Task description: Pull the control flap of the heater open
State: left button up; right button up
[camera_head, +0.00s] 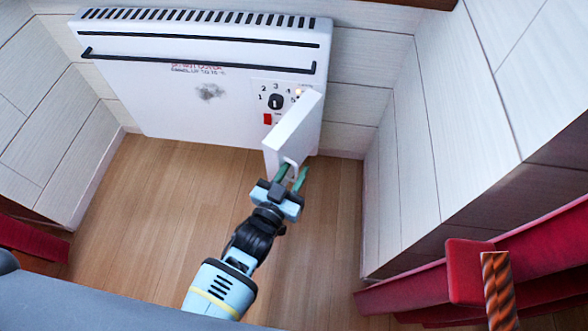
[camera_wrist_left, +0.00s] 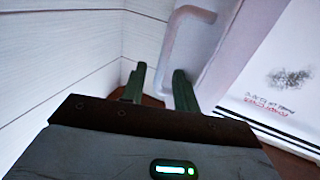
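The white heater (camera_head: 200,85) is on the wall in the head view. Its control flap (camera_head: 293,132) stands swung out from the heater's right end, exposing the dial (camera_head: 275,101) and red switch (camera_head: 267,119). In the left wrist view, the flap (camera_wrist_left: 238,50) carries a pale loop handle (camera_wrist_left: 176,45). My left gripper (camera_head: 292,176) is at the flap's lower outer end. Its two dark green fingers (camera_wrist_left: 158,88) are apart, with the handle's lower end between them; no firm contact shows. My right gripper is not in view.
Pale plank walls (camera_head: 440,130) close in on the right and left (camera_head: 50,130). The wood floor (camera_head: 160,200) in front of the heater is clear. Red furniture or fabric (camera_head: 465,270) with a twisted orange-brown piece (camera_head: 498,290) is at lower right.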

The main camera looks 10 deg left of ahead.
pick_arm(q)
jog(key=p+v, duration=0.2)
jog(key=v, duration=0.5)
jog(key=shift+s, duration=0.35)
jog(key=shift+r, duration=0.1)
